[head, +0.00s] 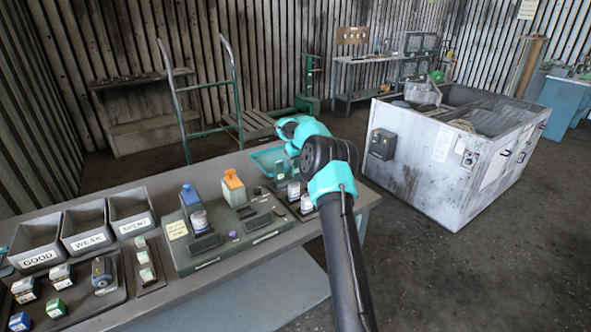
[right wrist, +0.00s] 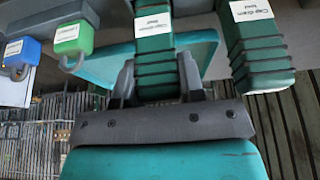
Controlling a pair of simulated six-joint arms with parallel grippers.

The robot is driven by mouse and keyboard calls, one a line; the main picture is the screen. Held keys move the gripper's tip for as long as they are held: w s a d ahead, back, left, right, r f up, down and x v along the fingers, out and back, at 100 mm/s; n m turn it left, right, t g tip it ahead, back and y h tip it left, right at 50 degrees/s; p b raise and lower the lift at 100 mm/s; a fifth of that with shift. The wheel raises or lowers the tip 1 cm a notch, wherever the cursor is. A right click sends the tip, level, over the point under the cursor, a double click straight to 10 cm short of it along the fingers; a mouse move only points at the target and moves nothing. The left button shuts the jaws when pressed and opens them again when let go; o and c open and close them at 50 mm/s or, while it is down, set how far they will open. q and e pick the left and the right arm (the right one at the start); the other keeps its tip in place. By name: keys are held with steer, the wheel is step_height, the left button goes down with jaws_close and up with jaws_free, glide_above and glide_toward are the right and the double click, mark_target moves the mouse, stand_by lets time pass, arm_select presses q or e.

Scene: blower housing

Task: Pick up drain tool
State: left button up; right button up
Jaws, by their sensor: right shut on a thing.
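In the right wrist view my right gripper (right wrist: 157,82) is shut around a dark green ribbed tool (right wrist: 154,62) with a white label, one finger on each side. A second green ribbed tool (right wrist: 258,50) with a label is to the right, apart from the fingers. The label print is too blurred to tell for sure which is the drain tool. My left gripper is not in view.
The bench (head: 215,278) carries bins marked GOOD (head: 38,243), WEAK (head: 86,228) and SPENT (head: 131,214), and a fixture board (head: 195,262) with blue and orange items. A large grey metal box (head: 445,165) stands right of the bench. Open floor lies at front right.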

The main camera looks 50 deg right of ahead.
steer(key=shift+r, duration=0.15)
step_height(320, 180, up, 10)
steer(key=shift+f, duration=0.1)
stand_by(0.5)
stand_by(0.4)
